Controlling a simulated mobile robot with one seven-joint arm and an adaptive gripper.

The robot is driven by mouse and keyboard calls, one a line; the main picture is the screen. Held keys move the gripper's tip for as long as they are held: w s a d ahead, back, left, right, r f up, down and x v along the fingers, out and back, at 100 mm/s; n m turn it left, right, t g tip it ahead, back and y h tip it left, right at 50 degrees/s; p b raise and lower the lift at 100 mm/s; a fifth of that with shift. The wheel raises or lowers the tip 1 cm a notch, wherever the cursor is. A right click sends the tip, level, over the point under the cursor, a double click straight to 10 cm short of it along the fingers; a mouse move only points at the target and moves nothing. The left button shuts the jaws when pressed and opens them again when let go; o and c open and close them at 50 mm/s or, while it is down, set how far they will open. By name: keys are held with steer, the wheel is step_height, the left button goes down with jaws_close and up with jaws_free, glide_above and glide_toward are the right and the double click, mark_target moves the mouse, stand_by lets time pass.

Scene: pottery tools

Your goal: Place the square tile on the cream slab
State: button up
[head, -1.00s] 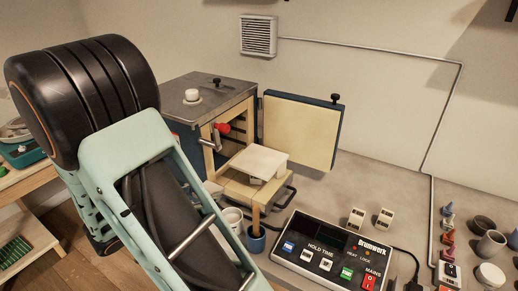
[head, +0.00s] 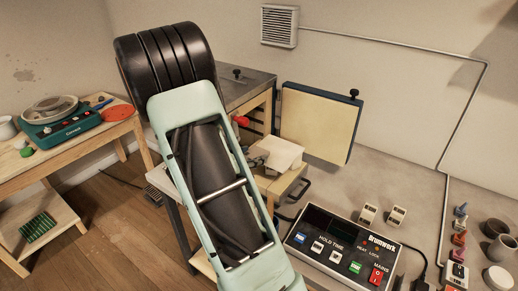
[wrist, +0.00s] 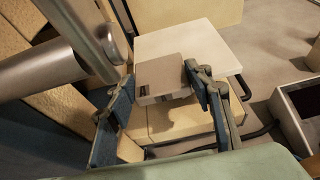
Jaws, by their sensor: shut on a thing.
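The cream slab (head: 287,153) is a pale flat plate on the wooden shelf in front of the kiln. It also shows in the wrist view (wrist: 207,45). The square tile (wrist: 162,72) is light grey-beige with a small dark label on its near edge. My gripper (wrist: 161,78) is shut on the tile, one blue-padded finger at each side. The tile overlaps the slab's near left part in the wrist view; whether they touch cannot be told. In the head view my gripper (head: 258,157) is at the slab's left edge, mostly hidden by my arm, and the tile is not distinct.
The kiln's open door (head: 318,125) stands behind the slab. A red knob (head: 241,121) is close to my arm.

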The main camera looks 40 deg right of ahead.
mark_target(260, 150)
steer(key=d, duration=0.2)
steer(key=w+d, duration=0.1)
steer(key=d, duration=0.1)
steer(key=shift+d+r+p, duration=0.1)
steer(key=shift+d+p, duration=0.1)
steer(key=shift+p, duration=0.2)
steer(key=shift+a, duration=0.25)
steer(key=shift+f, duration=0.2)
steer(key=shift+f, duration=0.15)
steer(key=o, duration=1.2)
steer(key=shift+o, duration=0.2)
